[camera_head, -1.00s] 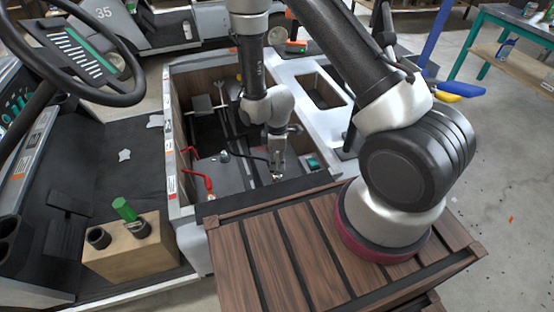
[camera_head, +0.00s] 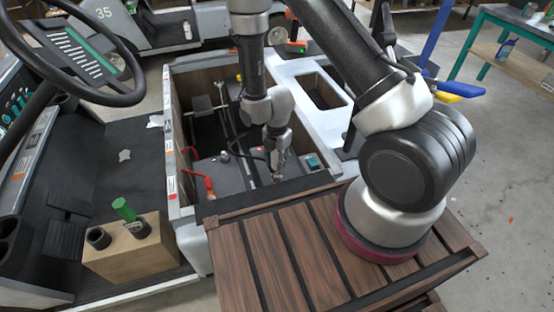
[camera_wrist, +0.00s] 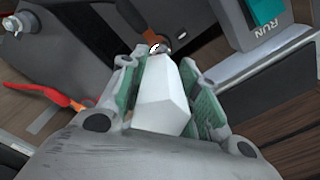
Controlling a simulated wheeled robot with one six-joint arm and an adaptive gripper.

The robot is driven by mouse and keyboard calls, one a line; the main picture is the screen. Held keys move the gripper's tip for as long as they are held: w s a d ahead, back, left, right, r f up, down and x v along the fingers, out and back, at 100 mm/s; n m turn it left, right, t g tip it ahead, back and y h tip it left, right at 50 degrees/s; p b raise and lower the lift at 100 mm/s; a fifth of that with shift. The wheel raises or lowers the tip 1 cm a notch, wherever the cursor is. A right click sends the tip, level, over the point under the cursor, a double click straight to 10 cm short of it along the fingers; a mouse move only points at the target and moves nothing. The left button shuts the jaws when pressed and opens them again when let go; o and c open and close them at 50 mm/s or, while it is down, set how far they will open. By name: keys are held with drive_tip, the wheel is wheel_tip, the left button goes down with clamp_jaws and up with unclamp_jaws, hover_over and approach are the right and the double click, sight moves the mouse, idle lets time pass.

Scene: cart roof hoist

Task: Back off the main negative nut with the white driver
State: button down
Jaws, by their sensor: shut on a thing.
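The white driver (camera_wrist: 160,98) is held between the two green-padded fingers of my gripper (camera_wrist: 160,66), which also shows in the head view (camera_head: 277,172). The driver points away from the wrist camera toward a small round metal part (camera_wrist: 159,47) beside a copper-coloured piece. I cannot tell if that part is the main negative nut or the driver's end, nor whether the two touch. In the head view my gripper is low inside the open cart bay, at the near right of the grey battery top (camera_head: 232,176). The driver is hardly visible there.
A red cable end (camera_head: 197,179) lies at the bay's left, also in the wrist view (camera_wrist: 62,96). A grey switch box marked RUN (camera_wrist: 258,42) with a teal rocker is close on the right. A wooden block (camera_head: 130,260) holds a green driver (camera_head: 125,209). The bay walls enclose my gripper.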

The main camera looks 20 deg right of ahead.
sight(277, 153)
drive_tip(key=shift+r, duration=1.5)
drive_tip(key=shift+m, duration=0.3)
drive_tip(key=m, duration=1.2)
drive_tip(key=shift+m, duration=0.4)
drive_tip(key=m, duration=1.2)
